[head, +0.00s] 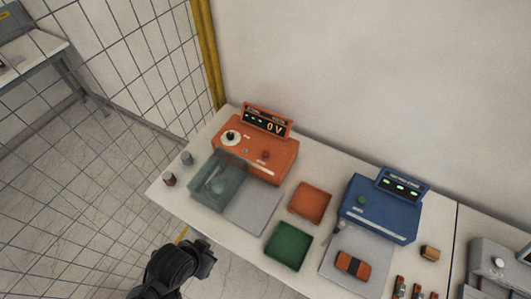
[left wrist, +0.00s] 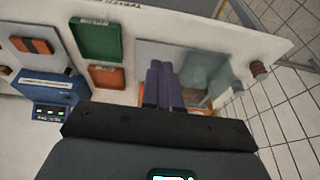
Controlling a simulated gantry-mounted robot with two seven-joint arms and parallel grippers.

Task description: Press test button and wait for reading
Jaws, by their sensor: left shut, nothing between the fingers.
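The orange tester (head: 258,160) stands at the back left of the table, with a dial (head: 230,136), a red button (head: 265,154) and a tilted display (head: 267,121) reading 0V. A blue device (head: 380,212) to its right has a green button (head: 361,200) and a panel with green lights; it also shows in the left wrist view (left wrist: 48,88). My left gripper (left wrist: 160,68) shows purple fingers, shut together and empty, over the grey plate by the translucent box. In the head view only a dark part of my left arm shows at the bottom. My right gripper is out of view.
A translucent teal box (head: 217,182) and a grey plate (head: 252,208) lie before the orange tester. Orange (head: 310,203) and green (head: 289,245) trays lie between the devices. An orange-black block (head: 352,264) sits at front right. Wire mesh fencing borders the left.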

